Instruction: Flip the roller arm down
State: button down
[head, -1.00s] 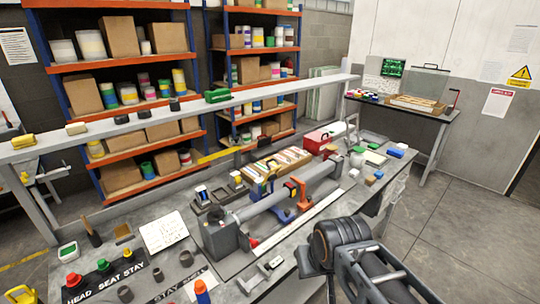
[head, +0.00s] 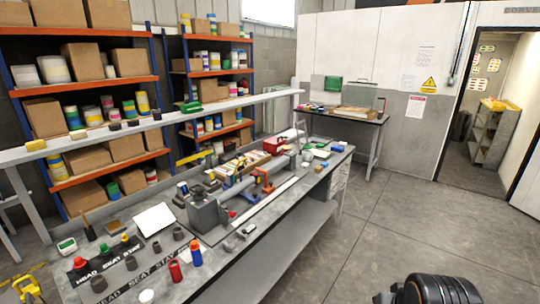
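A fixture stands on the workbench left of centre in the head view. It has a grey block (head: 204,212) at its near end and a grey tube running back to the right. An orange-red upright part (head: 268,190) stands by the tube, with blue parts beside it. Which part is the roller arm, and how it is tilted, is too small to tell. A dark rounded part of my arm shows at the bottom right edge, clear of the bench. My gripper is out of the frame.
Open floor (head: 400,220) lies to the right.

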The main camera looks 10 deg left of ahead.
aim_at(238, 168)
jog(key=z, duration=0.3)
jog(key=i, duration=1.5)
jog(key=u, duration=0.5)
jog(key=i, duration=0.75)
jog(key=u, duration=1.35)
jog(key=i, duration=0.55)
jog(key=u, duration=0.55)
